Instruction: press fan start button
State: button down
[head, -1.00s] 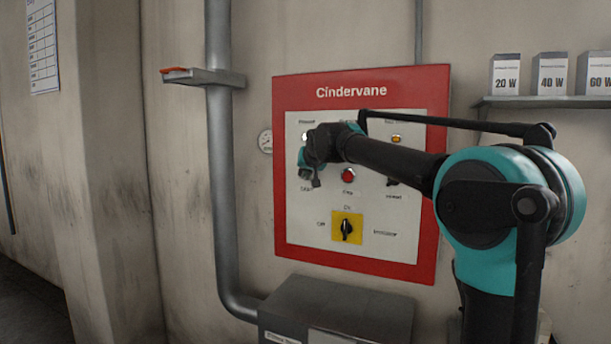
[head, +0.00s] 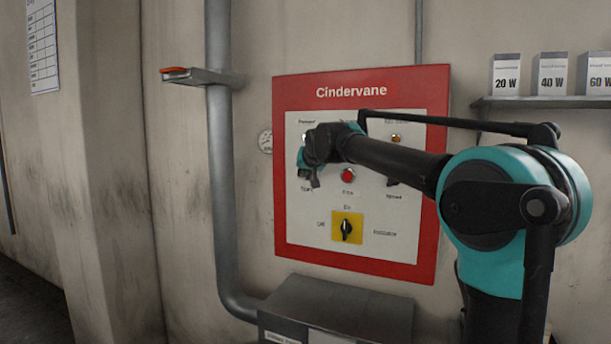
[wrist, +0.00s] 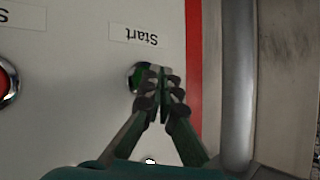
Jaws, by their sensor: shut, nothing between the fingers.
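The red-framed Cindervane panel (head: 352,268) is on the wall in the head view. In the wrist view, which shows the panel upside down, the dark green start button (wrist: 134,76) sits beside the "Start" label (wrist: 139,35). My gripper (wrist: 162,74) is shut and empty, its fingertips over the right part of that button and partly covering it. I cannot tell whether they touch it. In the head view my gripper (head: 312,182) is at the panel's left side and hides the start button.
A red stop button (head: 347,175) is right of my gripper; its edge also shows in the wrist view (wrist: 6,82). A yellow-plated rotary switch (head: 347,228) is below. A grey pipe (head: 222,200) runs left of the panel. A grey box (head: 335,310) stands below it.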

jog(key=shift+s+a, duration=0.1)
jog(key=shift+s, duration=0.15)
jog(key=s, duration=0.1)
jog(key=s+a, duration=0.1)
jog(key=s, duration=0.2)
jog(key=shift+s+a, duration=0.35)
jog(key=shift+s, duration=0.05)
dwell(0.6)
jog(key=s+d+f+g+h, duration=0.2)
jog(key=s+d+f, duration=0.3)
jog(key=d+f, duration=0.65)
jog(key=s+d+f+g+h, duration=0.1)
jog(key=s+d+f, duration=0.6)
jog(key=f, duration=0.7)
jog(key=s+d+f+g, duration=0.2)
jog(key=s+d+f, duration=0.3)
jog(key=s+f, duration=0.6)
jog(key=s+d+f+g, duration=0.2)
jog(key=s+d+f, duration=0.3)
jog(key=s+f, duration=0.6)
jog(key=shift+s+d+m+g+h, duration=0.3)
jog(key=shift+s+d+m+h, duration=0.1)
jog(key=shift+s, duration=0.55)
